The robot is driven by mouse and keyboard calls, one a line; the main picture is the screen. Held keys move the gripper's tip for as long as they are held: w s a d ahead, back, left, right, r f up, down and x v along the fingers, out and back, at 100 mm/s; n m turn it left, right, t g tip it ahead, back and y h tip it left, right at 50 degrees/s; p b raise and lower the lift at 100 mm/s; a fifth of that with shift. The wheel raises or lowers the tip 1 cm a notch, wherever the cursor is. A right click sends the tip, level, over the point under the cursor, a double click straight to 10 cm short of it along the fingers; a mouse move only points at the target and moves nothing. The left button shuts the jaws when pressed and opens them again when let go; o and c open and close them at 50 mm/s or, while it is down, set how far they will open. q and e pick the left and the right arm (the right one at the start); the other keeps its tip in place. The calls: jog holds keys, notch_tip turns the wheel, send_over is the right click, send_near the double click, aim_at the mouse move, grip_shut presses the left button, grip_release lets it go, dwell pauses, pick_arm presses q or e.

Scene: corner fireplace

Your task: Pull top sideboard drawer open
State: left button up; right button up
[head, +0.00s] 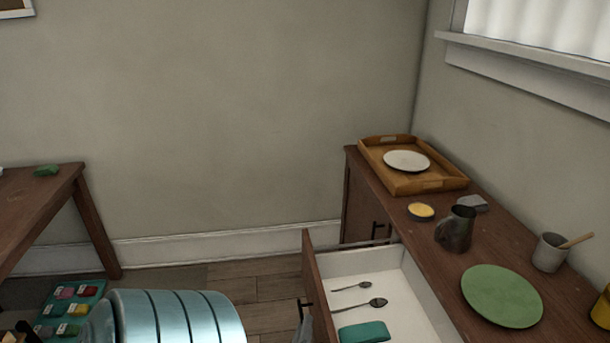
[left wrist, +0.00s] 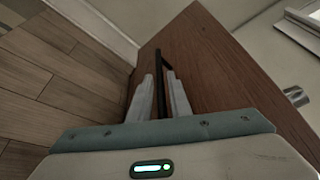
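The top sideboard drawer (head: 365,262) stands well out from the sideboard (head: 450,278). Its white inside shows two spoons (head: 378,303) and a folded teal cloth (head: 363,332). The black drawer handle (head: 304,308) is on the brown front panel; in the left wrist view the handle (left wrist: 160,75) runs between the fingers of my left gripper (left wrist: 160,90), which look closed around it. In the head view only a grey bit of my left gripper (head: 303,328) shows below the handle, at the bottom edge. My right gripper is out of view.
On the sideboard top are a wooden tray (head: 440,185) with a white plate (head: 407,161), a yellow-topped dish (head: 421,210), a dark mug (head: 456,230), a green plate (head: 502,296) and a cup (head: 551,253). A wooden table (head: 50,195) stands left.

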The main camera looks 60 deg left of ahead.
pick_arm(q)
jog(key=shift+o, duration=0.7)
jog(key=shift+d, duration=0.1)
